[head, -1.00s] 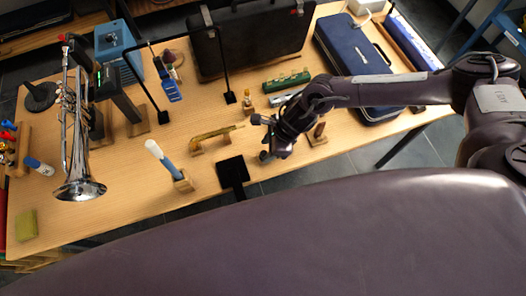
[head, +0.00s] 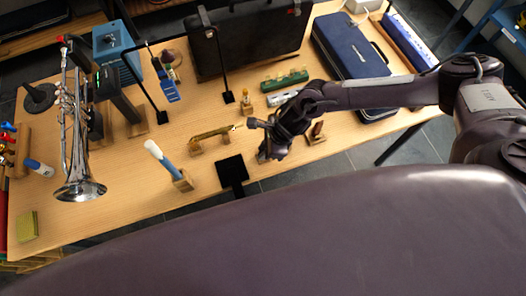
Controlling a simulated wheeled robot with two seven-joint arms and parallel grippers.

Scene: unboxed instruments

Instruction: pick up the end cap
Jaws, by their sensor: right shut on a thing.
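My right gripper (head: 262,140) comes in from the right and is over the front middle of the wooden table (head: 120,185), left of a small wooden stand (head: 316,139) with a dark reddish-brown piece on it. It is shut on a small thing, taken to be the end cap. The gripper and wrist largely hide that thing, so its shape and its gap to the table cannot be told. My left gripper is not in view.
A black flat pad (head: 232,171) and a brass piece on wooden rests (head: 212,135) are close left of the gripper. A trumpet (head: 77,150) stands at left. A green block (head: 285,80) and a dark blue case (head: 350,50) lie behind the arm.

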